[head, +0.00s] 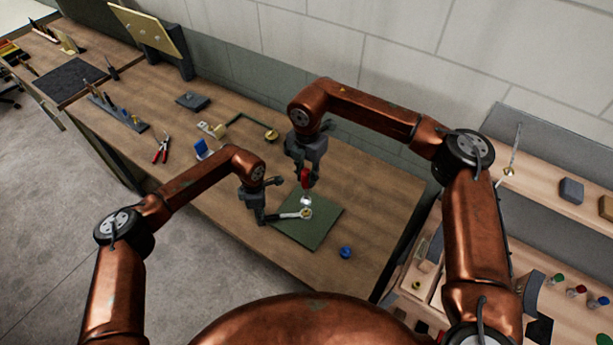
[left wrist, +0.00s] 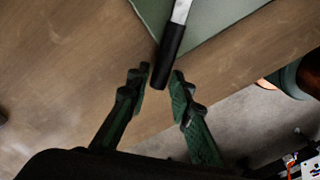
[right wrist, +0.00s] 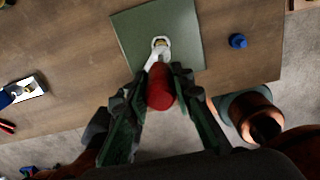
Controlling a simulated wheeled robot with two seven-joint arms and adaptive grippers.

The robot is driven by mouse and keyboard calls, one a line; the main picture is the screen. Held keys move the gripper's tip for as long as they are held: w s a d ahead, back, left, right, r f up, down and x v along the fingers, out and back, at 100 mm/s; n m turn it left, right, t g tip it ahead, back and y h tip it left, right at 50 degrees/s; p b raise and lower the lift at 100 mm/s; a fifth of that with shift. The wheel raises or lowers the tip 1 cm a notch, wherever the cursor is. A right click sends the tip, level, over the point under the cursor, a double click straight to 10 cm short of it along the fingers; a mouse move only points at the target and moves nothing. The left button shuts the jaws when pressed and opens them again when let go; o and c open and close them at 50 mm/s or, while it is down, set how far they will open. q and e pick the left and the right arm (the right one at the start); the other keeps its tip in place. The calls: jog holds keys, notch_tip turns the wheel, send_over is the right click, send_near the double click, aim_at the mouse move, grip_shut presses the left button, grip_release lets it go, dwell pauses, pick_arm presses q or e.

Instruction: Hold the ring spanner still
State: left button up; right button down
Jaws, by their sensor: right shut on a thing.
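The ring spanner (head: 289,215) lies over the green mat (head: 322,232), its ring end near the mat's middle and its black handle (left wrist: 170,45) pointing off the mat's edge. My left gripper (head: 264,216) is at the handle end; in the left wrist view its fingers (left wrist: 162,78) stand open on either side of the handle, with a small gap showing. My right gripper (head: 304,173) is shut on a red-handled tool (right wrist: 160,86), held upright with its shiny lower end (head: 306,200) above the spanner's ring. Whether that tip touches the ring is hidden.
A blue round part (head: 346,252) sits right of the mat. Red pliers (head: 161,149), a blue-ended block (head: 203,148) and a brass-tipped bent rod (head: 270,134) lie further left and back. Bare wooden bench surrounds the mat. A side bench with small parts (head: 577,291) is at right.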

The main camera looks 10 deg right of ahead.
pick_arm(q)
jog(key=o, duration=0.3)
notch_tip(320, 180, up, 12)
jog(key=shift+w, duration=0.25)
dwell(0.3)
